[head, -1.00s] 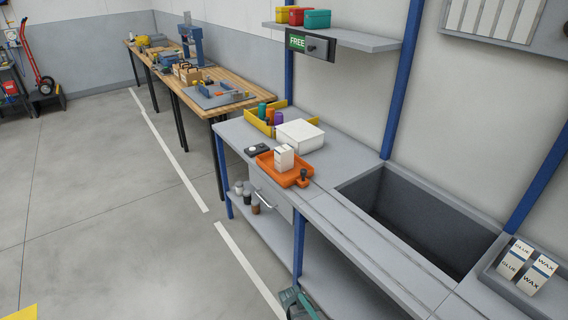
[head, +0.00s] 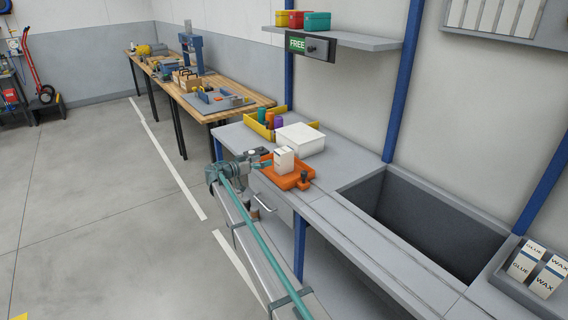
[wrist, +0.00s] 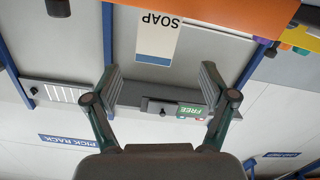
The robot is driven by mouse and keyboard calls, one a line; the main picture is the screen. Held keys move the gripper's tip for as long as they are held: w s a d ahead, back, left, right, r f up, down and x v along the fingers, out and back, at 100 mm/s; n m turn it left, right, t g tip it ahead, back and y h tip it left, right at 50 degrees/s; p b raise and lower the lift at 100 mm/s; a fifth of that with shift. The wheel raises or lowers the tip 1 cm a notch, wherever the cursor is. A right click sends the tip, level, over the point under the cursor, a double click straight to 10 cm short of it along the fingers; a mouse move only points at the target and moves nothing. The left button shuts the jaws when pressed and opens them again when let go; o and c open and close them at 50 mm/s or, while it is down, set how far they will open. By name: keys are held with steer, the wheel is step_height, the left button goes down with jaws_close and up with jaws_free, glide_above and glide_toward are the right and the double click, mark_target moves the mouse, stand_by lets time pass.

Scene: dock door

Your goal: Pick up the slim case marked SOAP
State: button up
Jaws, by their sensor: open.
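The slim white case marked SOAP (wrist: 158,38) shows upside down in the wrist view, with a blue band at its lower edge in the picture. In the head view a white case (head: 284,158) stands upright in the orange tray (head: 297,184) on the grey bench; its lettering is too small to read there. My gripper (wrist: 160,78) is open and empty. Its two fingers are spread to either side below the case in the wrist view, apart from it. In the head view my gripper (head: 263,163) is just left of the case, over the bench's front edge.
A white box (head: 300,138) and a yellow bin (head: 262,124) with coloured items stand behind the tray. A deep sink (head: 425,220) opens to the right. GLUE and WAX cartons (head: 535,268) stand at far right. A shelf (head: 350,40) hangs above.

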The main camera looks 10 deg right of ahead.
mark_target(284, 152)
steer(key=d+m, duration=0.1)
steer(key=w+d+r+m+p, duration=0.1)
steer(key=d, duration=0.1)
steer(key=w+d, duration=0.1)
steer(key=shift+d+r+m+h, duration=0.2)
steer(key=shift+d+m+h, duration=0.1)
steer(key=shift+m+h, duration=0.1)
steer(key=shift+f+p+x, duration=0.15)
steer(key=shift+p+x, duration=0.6)
steer(key=shift+x, duration=0.75)
steer(key=shift+f+p+x, duration=0.15)
steer(key=shift+p+x, duration=0.55)
steer(key=shift+x, duration=0.8)
steer(key=shift+s, duration=0.1)
steer(key=c, duration=1.5)
steer(key=shift+r, duration=0.1)
